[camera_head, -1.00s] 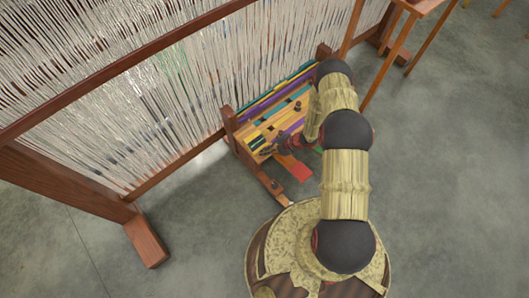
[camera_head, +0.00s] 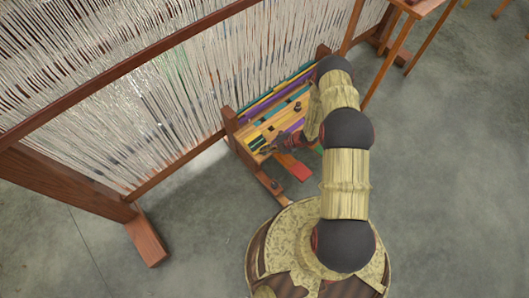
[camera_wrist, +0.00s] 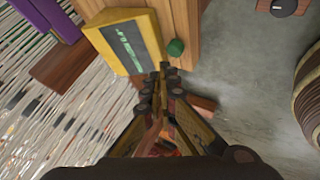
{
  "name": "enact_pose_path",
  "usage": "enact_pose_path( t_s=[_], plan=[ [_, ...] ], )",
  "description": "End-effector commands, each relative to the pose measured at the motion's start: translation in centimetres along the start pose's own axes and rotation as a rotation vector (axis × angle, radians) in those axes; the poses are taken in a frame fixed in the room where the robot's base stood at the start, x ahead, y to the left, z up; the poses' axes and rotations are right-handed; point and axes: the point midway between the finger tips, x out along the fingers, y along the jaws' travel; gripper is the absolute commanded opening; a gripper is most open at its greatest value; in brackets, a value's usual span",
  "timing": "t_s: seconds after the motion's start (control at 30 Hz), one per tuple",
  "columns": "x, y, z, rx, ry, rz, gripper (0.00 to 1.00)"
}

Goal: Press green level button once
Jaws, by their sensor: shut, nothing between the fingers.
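A green round button (camera_wrist: 176,47) sticks out of the wooden panel in the wrist view. Beside it on the left is a yellow housing (camera_wrist: 108,48) with a dark display (camera_wrist: 130,47) that shows green marks. My gripper (camera_wrist: 165,70) is shut and empty, its fingertips just below the button in the picture. I cannot tell whether they touch it. In the head view my gripper (camera_head: 266,149) is at the near left end of the wooden panel with coloured strips (camera_head: 270,112). The green button cannot be made out there.
A large loom frame (camera_head: 110,72) with pale threads stands behind and left of the panel. A wooden stand (camera_head: 402,45) is at the upper right. Grey floor is clear at the right.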

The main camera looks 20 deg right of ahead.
Motion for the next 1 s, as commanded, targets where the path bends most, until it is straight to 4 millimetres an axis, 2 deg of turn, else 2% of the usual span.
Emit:
enact_pose_path(
  t_s=[0.5, 1.0],
  plan=[
    [-3.2, 2.4, -2.3, 0.0, 0.0, 0.0, 0.0],
    [-3.2, 2.3, -2.3, 0.0, 0.0, 0.0, 0.0]
  ],
)
